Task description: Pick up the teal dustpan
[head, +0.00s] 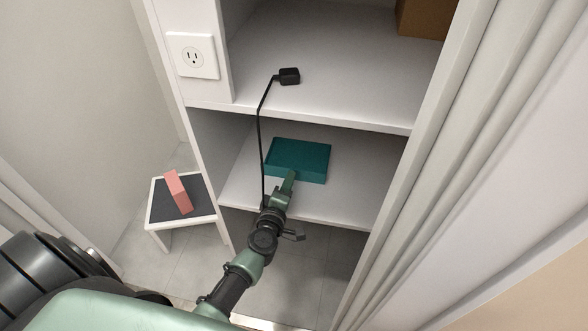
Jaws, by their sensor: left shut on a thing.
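The teal dustpan (300,155) is on the lower shelf (355,197) of a white shelf unit, near the middle of the head view. It looks like a flat teal tray with a raised edge. My left gripper (291,176) reaches it from the front and is shut on its near edge. The fingertips partly hide that edge. I cannot tell whether the dustpan is lifted off the shelf. My right gripper is not in view.
A black plug (289,76) lies on the upper shelf (350,100), its cord hanging past the dustpan's left side. A small stool (160,224) with a pink block (178,192) stands left. A brown box (422,18) is higher up. A pale curtain-like panel (432,165) borders the right.

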